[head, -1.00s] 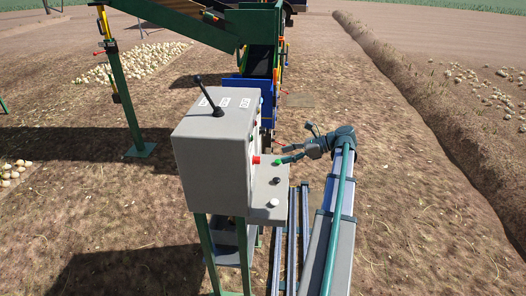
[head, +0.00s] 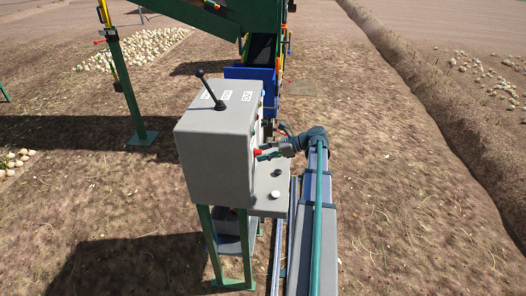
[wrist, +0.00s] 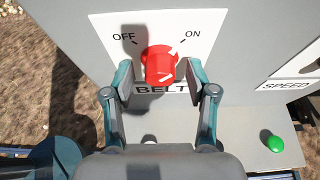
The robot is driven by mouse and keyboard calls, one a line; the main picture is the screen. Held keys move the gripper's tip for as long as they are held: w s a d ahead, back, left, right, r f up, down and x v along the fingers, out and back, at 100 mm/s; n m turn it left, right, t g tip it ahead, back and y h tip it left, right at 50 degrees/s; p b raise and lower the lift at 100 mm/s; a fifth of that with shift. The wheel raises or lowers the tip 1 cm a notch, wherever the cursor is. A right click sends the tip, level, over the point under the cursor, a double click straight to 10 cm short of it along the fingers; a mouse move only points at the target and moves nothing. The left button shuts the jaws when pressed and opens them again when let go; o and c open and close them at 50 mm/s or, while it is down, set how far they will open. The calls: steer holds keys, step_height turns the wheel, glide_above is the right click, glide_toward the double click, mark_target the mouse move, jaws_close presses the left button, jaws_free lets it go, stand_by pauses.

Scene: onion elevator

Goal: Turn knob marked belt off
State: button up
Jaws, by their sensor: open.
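The red belt knob (wrist: 160,62) sits on a white plate marked OFF at the left, ON at the right and BELT below. A white mark on the knob's face points up and right, toward ON. My gripper (wrist: 161,80) is open, with one fingertip on each side of the knob. A small gap shows on the left; I cannot tell whether the right fingertip touches. In the head view the gripper (head: 264,154) reaches the right face of the grey control box (head: 214,165), where the red knob (head: 257,152) is partly hidden.
A SPEED label (wrist: 287,85) and a green button (wrist: 275,144) are at the right in the wrist view. A shelf (head: 270,200) with a white button juts below the panel. A black lever (head: 210,90) stands on the box. Open soil lies to the right.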

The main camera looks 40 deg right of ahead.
steer(key=shift+w+a, duration=0.1)
steer(key=shift+f, duration=0.1)
steer(key=shift+c, duration=0.3)
jaws_close()
steer(key=n+t+h+b, duration=0.1)
steer(key=n+b, duration=0.3)
steer(key=b, duration=0.4)
steer(key=n+t+h+b, duration=0.1)
steer(key=n+t+b, duration=0.2)
steer(key=b, duration=0.5)
steer(key=f+n+t+h+b, duration=0.1)
steer(key=n+t+b, duration=0.2)
steer(key=n+b, duration=0.3)
steer(key=shift+s+a+b, duration=0.2)
steer(key=shift+s+b, duration=0.05)
steer(key=shift+b, duration=0.8)
steer(key=shift+r+n, duration=0.2)
steer(key=shift+n, duration=0.1)
